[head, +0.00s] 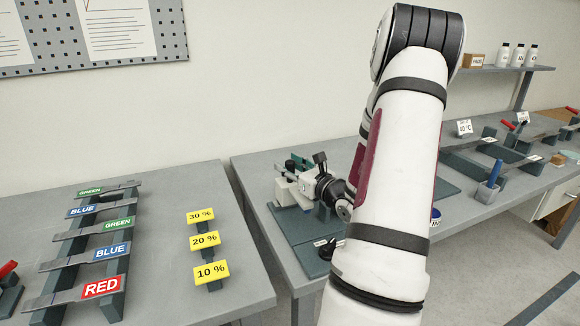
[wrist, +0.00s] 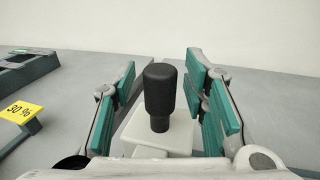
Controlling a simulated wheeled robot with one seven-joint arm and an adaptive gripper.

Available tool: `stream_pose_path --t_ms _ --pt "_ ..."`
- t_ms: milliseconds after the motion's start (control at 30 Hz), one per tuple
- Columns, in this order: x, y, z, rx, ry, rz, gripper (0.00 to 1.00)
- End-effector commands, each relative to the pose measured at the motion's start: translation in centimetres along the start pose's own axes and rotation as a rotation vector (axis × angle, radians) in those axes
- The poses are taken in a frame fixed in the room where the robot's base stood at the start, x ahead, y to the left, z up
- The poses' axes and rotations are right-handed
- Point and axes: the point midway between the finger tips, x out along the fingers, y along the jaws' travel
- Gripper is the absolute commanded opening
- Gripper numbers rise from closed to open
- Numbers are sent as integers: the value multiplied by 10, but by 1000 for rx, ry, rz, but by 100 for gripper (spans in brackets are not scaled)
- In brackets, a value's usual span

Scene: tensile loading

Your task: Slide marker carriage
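The marker carriage looks to be the white block with a black upright knob (wrist: 160,92) on top; its white body (wrist: 158,133) shows in the wrist view. My gripper (wrist: 163,90) is open, with its teal finger pads on either side of the knob and a visible gap to each. In the head view my gripper (head: 300,170) is at the tensile rig on the middle bench, beside a white block (head: 286,191). My arm hides much of the rig there, and I cannot tell contact in that view.
A left table carries a rack with RED (head: 102,287), BLUE and GREEN labelled strips and yellow 10 % (head: 211,271), 20 % and 30 % signs. The dark rig base (head: 292,229) lies on the middle bench.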

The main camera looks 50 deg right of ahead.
Motion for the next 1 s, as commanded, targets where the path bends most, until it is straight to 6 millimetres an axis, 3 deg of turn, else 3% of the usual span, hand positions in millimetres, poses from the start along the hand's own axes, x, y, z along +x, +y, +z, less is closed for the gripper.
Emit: stream_pose_path --t_ms 33,133,167,400,567,767,1000 --pt "0 0 0 0 0 0 24" --pt "0 0 0 0 0 0 2" --pt "0 0 0 0 0 0 0" --pt "-1 -2 0 -1 0 0 0" --pt "-5 -17 0 -1 1 -4 0" --pt "-18 -62 0 -4 1 -7 0" --pt "-38 -138 0 -5 0 -7 0"
